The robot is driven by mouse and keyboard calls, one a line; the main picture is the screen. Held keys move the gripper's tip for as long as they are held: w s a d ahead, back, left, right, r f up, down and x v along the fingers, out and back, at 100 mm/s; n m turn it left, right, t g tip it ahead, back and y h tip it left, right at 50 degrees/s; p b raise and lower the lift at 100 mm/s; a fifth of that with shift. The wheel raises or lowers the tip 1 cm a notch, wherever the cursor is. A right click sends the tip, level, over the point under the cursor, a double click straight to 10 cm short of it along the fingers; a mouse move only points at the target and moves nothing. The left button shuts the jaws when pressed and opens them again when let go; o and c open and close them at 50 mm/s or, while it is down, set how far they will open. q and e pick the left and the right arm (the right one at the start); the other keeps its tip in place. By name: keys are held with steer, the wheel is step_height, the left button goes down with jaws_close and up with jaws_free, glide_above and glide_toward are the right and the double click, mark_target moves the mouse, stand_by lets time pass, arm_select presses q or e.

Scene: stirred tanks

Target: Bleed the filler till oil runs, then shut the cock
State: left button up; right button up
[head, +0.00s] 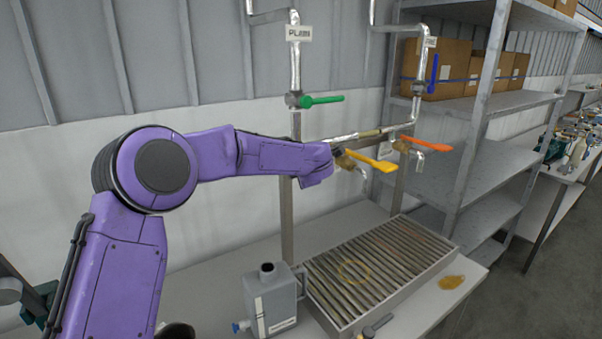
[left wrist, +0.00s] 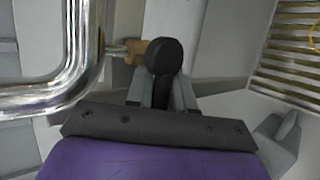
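My left arm reaches across the head view to pipework above a slatted drain tray (head: 447,262). The arm's end hides the left gripper there. In the left wrist view the left gripper (left wrist: 165,92) has its grey fingers close on both sides of a black round-ended handle (left wrist: 165,56), with no gap visible. Brass fitting (left wrist: 134,50) shows beside it. A brass cock with a yellow lever (head: 372,161) sits just right of the arm's end. An orange lever (head: 428,145) is beyond it. No running oil is visible. My right gripper is out of view.
Green lever (head: 322,99) and blue lever (head: 434,74) are on upper pipes. A grey can (head: 272,302) stands left of the tray. A yellow ring (head: 354,271) marks the slats. A brown puddle (head: 453,282) lies right of the tray. Shelving (head: 490,155) stands behind right.

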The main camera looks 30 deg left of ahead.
arm_select(q)
steer(key=shift+o, duration=1.3)
steer(key=b+v, duration=0.4)
steer(key=v, duration=0.6)
steer(key=shift+s+d+r, duration=0.1)
steer(key=shift+s+d, duration=0.05)
steer(key=s+d+r+p, duration=0.2)
steer(key=s+d+p, duration=0.1)
steer(key=s+p, duration=0.1)
steer(key=shift+s, duration=0.65)
